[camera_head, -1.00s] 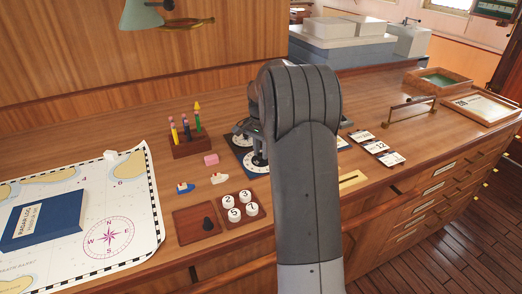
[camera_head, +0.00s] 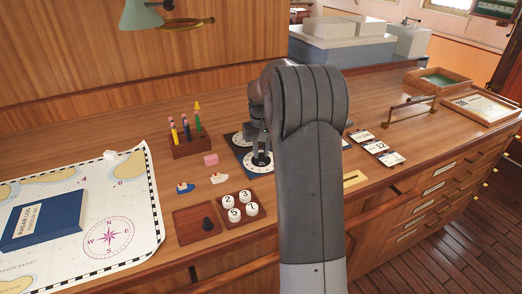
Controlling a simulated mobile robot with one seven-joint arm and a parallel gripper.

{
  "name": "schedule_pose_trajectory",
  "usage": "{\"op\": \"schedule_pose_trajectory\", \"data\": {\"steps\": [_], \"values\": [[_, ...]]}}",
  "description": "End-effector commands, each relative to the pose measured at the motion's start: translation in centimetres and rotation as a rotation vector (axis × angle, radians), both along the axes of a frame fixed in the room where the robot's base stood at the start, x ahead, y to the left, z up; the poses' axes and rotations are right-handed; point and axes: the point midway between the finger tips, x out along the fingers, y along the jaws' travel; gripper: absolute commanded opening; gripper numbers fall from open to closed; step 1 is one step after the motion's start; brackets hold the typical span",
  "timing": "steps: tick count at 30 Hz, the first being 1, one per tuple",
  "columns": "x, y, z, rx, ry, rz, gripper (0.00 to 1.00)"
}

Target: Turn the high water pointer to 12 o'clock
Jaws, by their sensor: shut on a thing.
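A dark blue board (camera_head: 237,145) with round white dials lies on the wooden desk in the middle of the view. The near dial (camera_head: 259,168) shows a white ring of marks around a dark centre. My gripper (camera_head: 259,155) points down over this dial and is shut on its dark pointer or knob, which is mostly hidden. Which way the pointer faces is too small to tell. My arm hides the right part of the board.
A chart (camera_head: 130,195) lies further left.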

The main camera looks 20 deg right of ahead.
Motion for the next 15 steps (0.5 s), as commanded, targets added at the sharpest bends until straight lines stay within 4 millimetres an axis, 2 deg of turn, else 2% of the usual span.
{"op": "schedule_pose_trajectory", "data": {"steps": [6,15], "values": [[0.06,-0.05,0.10,-0.001,-0.003,0.156,0.00],[0.08,-0.04,0.11,-0.001,-0.004,0.281,0.00]]}}
